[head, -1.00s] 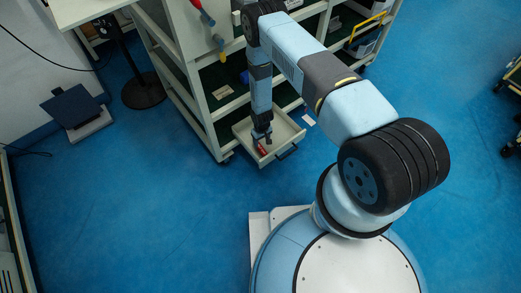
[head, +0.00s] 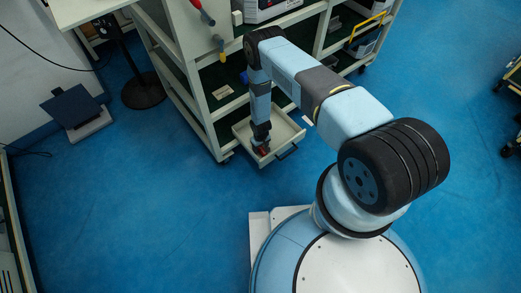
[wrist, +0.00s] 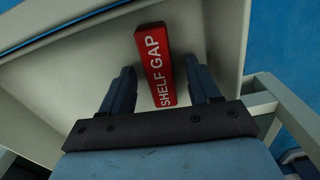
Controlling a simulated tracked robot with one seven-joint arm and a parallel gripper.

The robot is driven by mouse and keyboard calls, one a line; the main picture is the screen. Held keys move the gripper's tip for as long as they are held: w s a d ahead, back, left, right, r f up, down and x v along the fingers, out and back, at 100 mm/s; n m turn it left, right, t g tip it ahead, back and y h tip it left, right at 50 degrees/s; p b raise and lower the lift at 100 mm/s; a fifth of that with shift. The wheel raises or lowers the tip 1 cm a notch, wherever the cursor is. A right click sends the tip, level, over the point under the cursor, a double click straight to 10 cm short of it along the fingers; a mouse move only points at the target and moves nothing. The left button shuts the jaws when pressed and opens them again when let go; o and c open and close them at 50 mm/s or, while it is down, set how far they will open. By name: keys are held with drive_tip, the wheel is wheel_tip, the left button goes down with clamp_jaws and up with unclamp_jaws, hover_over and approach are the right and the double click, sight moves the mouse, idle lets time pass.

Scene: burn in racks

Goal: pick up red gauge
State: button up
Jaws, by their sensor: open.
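The red gauge (wrist: 156,66) is a flat red bar with white lettering "SHELF GAP". It lies in a pale open drawer (wrist: 85,72) in the wrist view. My gripper (wrist: 163,82) is open, with one dark finger on each side of the gauge's near part. The gauge's far end reaches past the fingertips. I cannot tell whether either finger touches it. In the head view my gripper (head: 261,147) points down into the drawer (head: 246,136), and only a bit of the red gauge (head: 264,151) shows beside it.
The drawer sticks out low from a shelved cart (head: 190,105), and its walls stand around my gripper. A round black stand base (head: 145,92) and a dark flat device (head: 73,106) are to the left. Blue floor (head: 150,200) is clear in front.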

drive_tip(key=shift+c, duration=0.3)
clamp_jaws()
idle(0.3)
